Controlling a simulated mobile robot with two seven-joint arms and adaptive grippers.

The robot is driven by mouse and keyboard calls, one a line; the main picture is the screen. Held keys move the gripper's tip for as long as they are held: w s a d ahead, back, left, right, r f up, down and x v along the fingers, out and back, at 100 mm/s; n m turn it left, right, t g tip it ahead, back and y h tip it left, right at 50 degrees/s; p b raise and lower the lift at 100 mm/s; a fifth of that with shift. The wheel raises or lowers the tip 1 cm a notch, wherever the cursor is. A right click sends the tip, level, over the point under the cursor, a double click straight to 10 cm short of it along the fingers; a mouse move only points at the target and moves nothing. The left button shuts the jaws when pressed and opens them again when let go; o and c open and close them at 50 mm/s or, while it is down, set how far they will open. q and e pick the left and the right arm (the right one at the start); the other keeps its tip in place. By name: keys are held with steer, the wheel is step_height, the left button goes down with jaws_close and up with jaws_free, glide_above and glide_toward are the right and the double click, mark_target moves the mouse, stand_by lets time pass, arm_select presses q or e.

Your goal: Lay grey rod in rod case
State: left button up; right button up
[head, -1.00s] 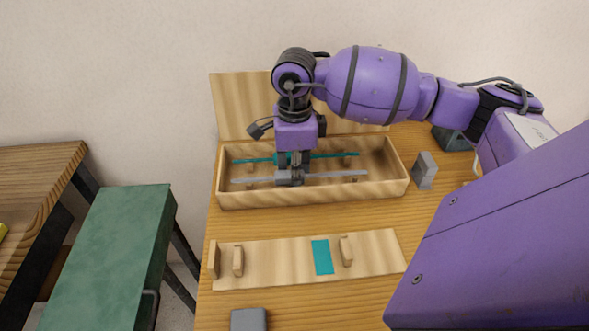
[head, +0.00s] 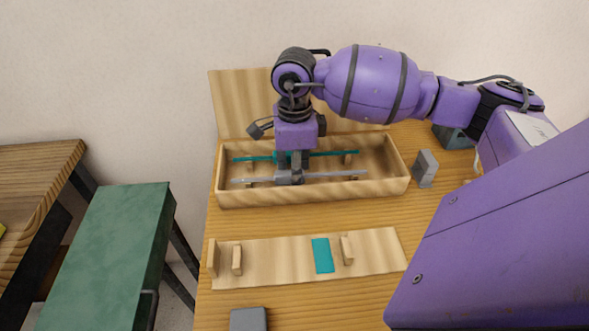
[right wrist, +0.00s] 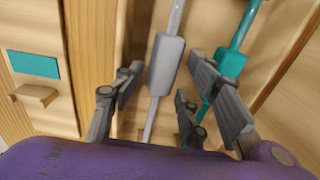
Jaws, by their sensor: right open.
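The grey rod (head: 338,175) lies in the wooden rod case (head: 330,192), along its front side and roughly parallel to the teal rod (head: 335,154) behind it. My right gripper (head: 291,174) points down into the case at the grey rod's thicker middle block. In the right wrist view the fingers (right wrist: 165,88) stand apart, one on each side of the grey rod (right wrist: 166,65), with gaps beside the block. The right finger partly covers the teal rod (right wrist: 231,62). My left gripper is not in view.
The case's lid (head: 238,105) stands open at the back. A wooden rack (head: 285,262) with a teal patch lies in front of the case. A grey block (head: 425,169) stands to the right, and another grey piece (head: 248,319) sits at the front. A green-topped bench (head: 110,250) is at left.

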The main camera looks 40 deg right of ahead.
step_height(320, 180, up, 12)
stand_by(0.4)
